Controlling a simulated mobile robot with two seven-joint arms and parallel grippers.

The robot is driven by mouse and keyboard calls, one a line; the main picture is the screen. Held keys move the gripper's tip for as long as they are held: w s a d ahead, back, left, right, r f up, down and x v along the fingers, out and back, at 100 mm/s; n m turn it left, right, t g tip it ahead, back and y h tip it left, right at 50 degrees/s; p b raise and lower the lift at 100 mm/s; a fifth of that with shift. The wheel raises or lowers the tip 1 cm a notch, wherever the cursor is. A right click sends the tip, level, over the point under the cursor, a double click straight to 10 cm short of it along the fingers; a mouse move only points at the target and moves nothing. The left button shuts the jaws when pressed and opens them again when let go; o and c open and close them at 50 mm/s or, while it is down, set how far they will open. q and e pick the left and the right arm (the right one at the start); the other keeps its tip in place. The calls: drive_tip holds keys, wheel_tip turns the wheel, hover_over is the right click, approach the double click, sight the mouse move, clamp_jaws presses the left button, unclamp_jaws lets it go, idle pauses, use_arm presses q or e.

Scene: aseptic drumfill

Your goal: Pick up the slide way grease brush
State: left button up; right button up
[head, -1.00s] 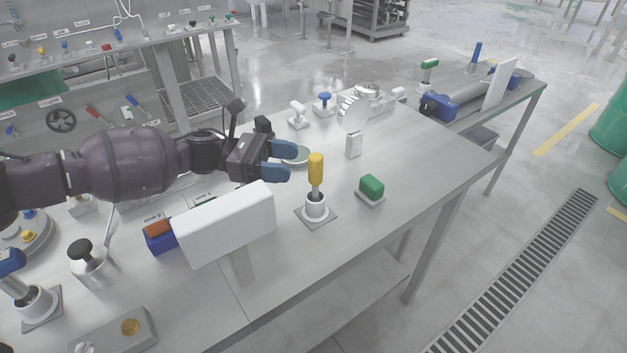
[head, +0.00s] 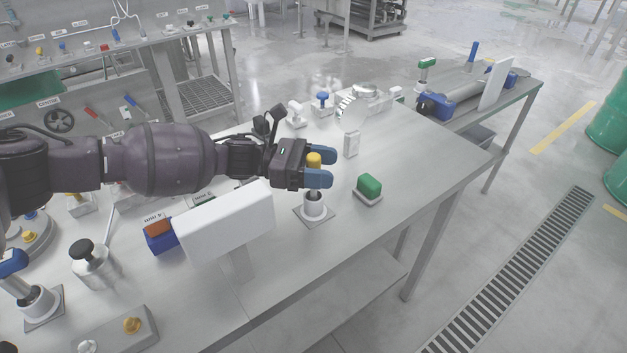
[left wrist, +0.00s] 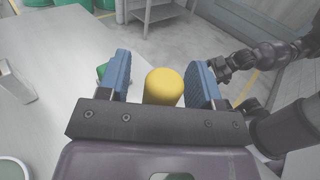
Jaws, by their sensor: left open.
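The brush (head: 314,160) has a yellow handle and stands upright in a white round holder (head: 313,208) on a square grey base. Its bristle end is hidden in the holder. My left gripper (head: 321,166) is open, with its two blue fingers on either side of the yellow handle. In the left wrist view the rounded yellow handle top (left wrist: 164,86) sits between the open fingers, with a gap visible on both sides.
A green block (head: 369,186) on a small plate stands right of the holder. A white panel (head: 225,222) on a post stands in front left, close below my left arm. A small white block (head: 351,143) stands behind. The table's right end is mostly clear.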

use_arm(q)
drive_tip(key=c, duration=1)
